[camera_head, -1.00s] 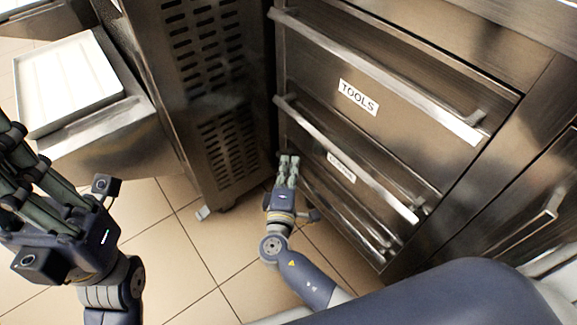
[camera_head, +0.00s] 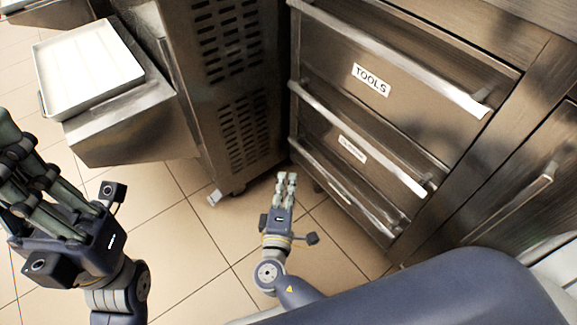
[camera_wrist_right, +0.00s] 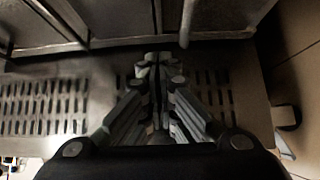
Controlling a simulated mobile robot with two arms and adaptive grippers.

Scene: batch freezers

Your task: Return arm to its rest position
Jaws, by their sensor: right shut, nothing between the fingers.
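My right gripper (camera_head: 287,178) is low, over the floor in front of the drawer unit, in the head view. Its fingers are together and hold nothing; it stands apart from the drawer handles. In the right wrist view its fingertips (camera_wrist_right: 159,62) meet, with a vented steel panel (camera_wrist_right: 60,105) beyond. My left gripper (camera_head: 40,165) is at the left edge of the head view, raised, and its fingertips are partly cut off, so I cannot tell its opening.
A steel drawer unit stands at the right, with a drawer labelled TOOLS (camera_head: 400,85) and a lower drawer (camera_head: 365,155), appearing shut. A vented steel machine (camera_head: 222,90) stands beside it. A white tray (camera_head: 130,72) rests on a steel stand. Tiled floor (camera_head: 190,250) is clear between my arms.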

